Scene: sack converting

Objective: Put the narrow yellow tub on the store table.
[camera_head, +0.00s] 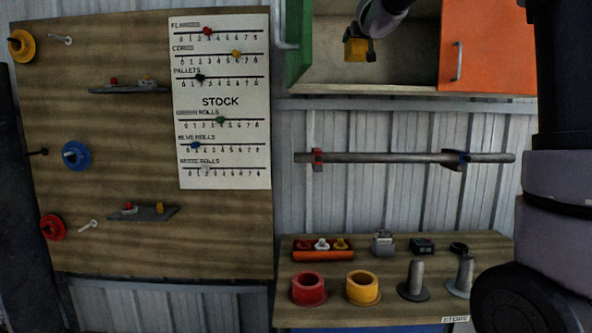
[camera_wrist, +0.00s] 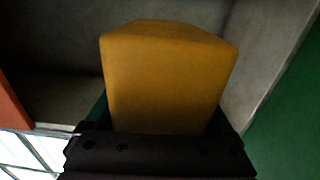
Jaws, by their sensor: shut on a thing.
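A yellow block-shaped tub (camera_wrist: 168,75) fills the middle of the wrist view, between the fingers of my gripper (camera_wrist: 155,135). My gripper is shut on it. In the head view the yellow tub (camera_head: 355,48) is small, at the opening of a wall cabinet, with my gripper (camera_head: 369,42) at its right side. I cannot tell whether it touches the cabinet floor. The store table (camera_head: 400,318), with a STORE label at its front edge, stands below. Part of the tub is hidden by my gripper.
The cabinet (camera_head: 335,85) has a green side and an orange door (camera_head: 490,50). A rail (camera_head: 390,158) crosses the wall below it. The table holds a red ring (camera_head: 308,290), a yellow ring (camera_head: 363,289), two grey spindles, an orange tray (camera_head: 323,254) and small items.

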